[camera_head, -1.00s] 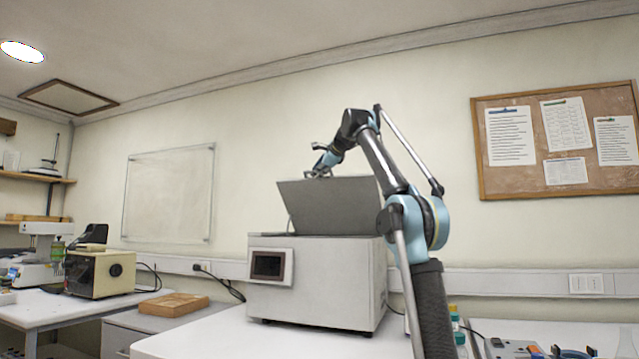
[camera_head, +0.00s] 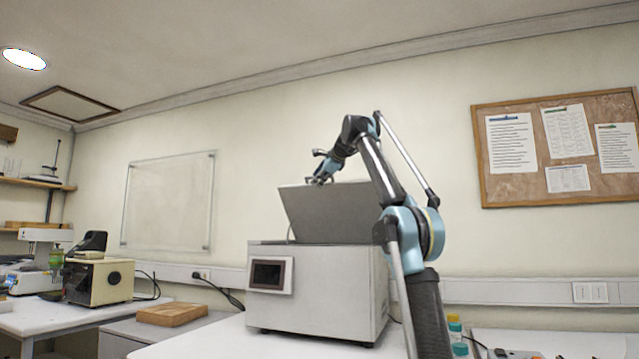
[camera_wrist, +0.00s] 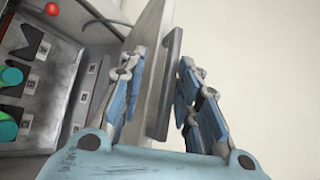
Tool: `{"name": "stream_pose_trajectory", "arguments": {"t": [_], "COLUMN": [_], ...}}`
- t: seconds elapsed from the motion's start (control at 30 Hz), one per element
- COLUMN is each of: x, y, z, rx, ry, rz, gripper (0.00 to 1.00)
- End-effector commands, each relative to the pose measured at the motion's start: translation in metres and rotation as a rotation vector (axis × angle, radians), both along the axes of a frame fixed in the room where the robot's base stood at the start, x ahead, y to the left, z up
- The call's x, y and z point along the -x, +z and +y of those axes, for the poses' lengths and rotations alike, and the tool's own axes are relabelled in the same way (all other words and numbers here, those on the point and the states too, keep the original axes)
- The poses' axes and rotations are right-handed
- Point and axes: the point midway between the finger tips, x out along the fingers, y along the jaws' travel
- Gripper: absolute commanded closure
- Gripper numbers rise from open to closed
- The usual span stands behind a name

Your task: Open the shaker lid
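The shaker (camera_head: 320,300) is a white box with a small dark screen on its front, standing on a white bench. Its grey lid (camera_head: 335,215) is raised and leans up from the box. My gripper (camera_head: 322,181) is at the lid's top edge. In the wrist view, my gripper (camera_wrist: 158,95) has its fingers spread to either side of the lid (camera_wrist: 152,45) and its dark bar-like handle (camera_wrist: 166,85). The right finger looks slightly apart from the handle; contact on the left is unclear. Inside the box, green-capped bottles (camera_wrist: 8,120) sit in a rack.
A corkboard (camera_head: 555,148) and whiteboard (camera_head: 168,200) hang on the wall behind. A wooden block (camera_head: 172,314) and a cream instrument (camera_head: 98,280) stand to the left. Bottles (camera_head: 456,335) are at the right, beside my arm.

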Motion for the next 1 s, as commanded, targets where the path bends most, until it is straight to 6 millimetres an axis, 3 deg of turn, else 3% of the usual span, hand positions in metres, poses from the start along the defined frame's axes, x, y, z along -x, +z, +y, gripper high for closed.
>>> {"name": "stream_pose_trajectory", "arguments": {"t": [0.27, 0.7, 1.0], "x": [0.015, 0.077, 0.093], "y": [0.007, 0.036, 0.043], "z": [-0.011, -0.049, -0.058], "rx": [-0.001, 0.000, 0.000], "ry": [-0.002, -0.001, 0.000], "rz": [0.001, 0.001, 0.001], "gripper": [0.71, 0.71, 0.71]}}
